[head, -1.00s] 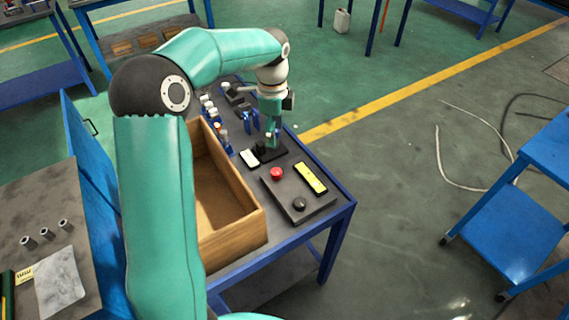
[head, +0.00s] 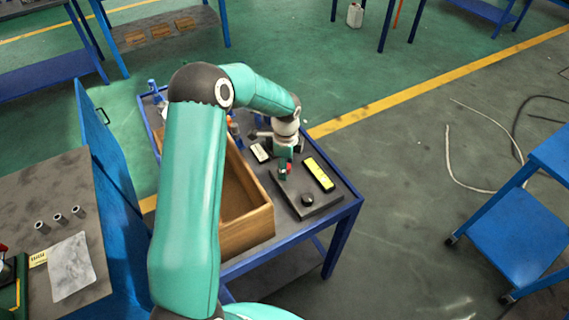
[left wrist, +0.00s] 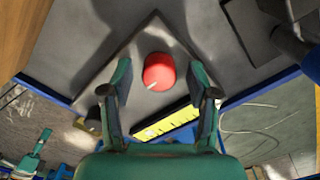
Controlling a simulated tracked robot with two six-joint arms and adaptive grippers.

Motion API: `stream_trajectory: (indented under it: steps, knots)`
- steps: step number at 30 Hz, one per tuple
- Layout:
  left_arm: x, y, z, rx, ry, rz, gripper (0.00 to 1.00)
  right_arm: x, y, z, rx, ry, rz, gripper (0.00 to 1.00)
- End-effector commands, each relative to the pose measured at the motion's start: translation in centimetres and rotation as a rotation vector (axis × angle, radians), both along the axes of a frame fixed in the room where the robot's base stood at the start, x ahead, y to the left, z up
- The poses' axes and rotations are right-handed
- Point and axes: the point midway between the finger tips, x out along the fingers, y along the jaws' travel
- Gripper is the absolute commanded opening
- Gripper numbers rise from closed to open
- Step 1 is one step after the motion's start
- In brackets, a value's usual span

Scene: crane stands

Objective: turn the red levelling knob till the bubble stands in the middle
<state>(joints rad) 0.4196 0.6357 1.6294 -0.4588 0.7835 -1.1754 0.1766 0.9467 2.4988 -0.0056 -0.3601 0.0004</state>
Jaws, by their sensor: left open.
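The red levelling knob (head: 289,167) sits on a dark plate (head: 293,207) on the blue-framed table. My left gripper (head: 285,173) is open, lowered over the knob, and partly covers it in the head view. In the left wrist view the red knob (left wrist: 158,71) lies between the two spread fingertips, with a gap on both sides. A pale mark shows on the knob. The yellow level (head: 320,174) lies beside it; it also shows in the left wrist view (left wrist: 165,123). I cannot make out the bubble. A small teal part low left in the left wrist view looks like my right gripper (left wrist: 36,150).
A black knob (head: 307,200) stands on the plate's near part. An open wooden box (head: 246,236) stands on the left of the table. A small white-topped block (head: 261,152) lies behind the plate.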

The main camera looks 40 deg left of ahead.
Motion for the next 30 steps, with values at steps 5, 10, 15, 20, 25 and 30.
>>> stream_trajectory:
  steps: [5,10,15,20,25,30]
  knots:
    - [0.01,0.0,-0.25,0.0,0.0,0.0,0.6,0.0,0.0,0.02,0.0,0.0,0.0,0.4]
    - [0.02,-0.01,-0.23,0.0,0.0,0.0,0.55,0.0,-0.01,0.02,0.0,0.0,0.0,0.4]
    - [0.02,-0.02,-0.2,0.0,0.0,0.0,0.27,0.0,-0.01,0.02,0.0,0.0,0.0,0.4]
    - [0.05,-0.01,-0.19,0.0,-0.001,0.0,0.0,0.0,-0.01,0.02,0.0,0.0,0.0,0.4]
    - [-0.03,0.29,-0.18,0.002,-0.004,0.008,0.0,0.0,-0.01,-0.07,0.0,0.0,0.0,0.4]
    - [-0.02,0.28,-0.25,0.003,-0.005,0.042,0.0,0.0,0.01,-0.46,0.0,0.0,0.0,0.4]
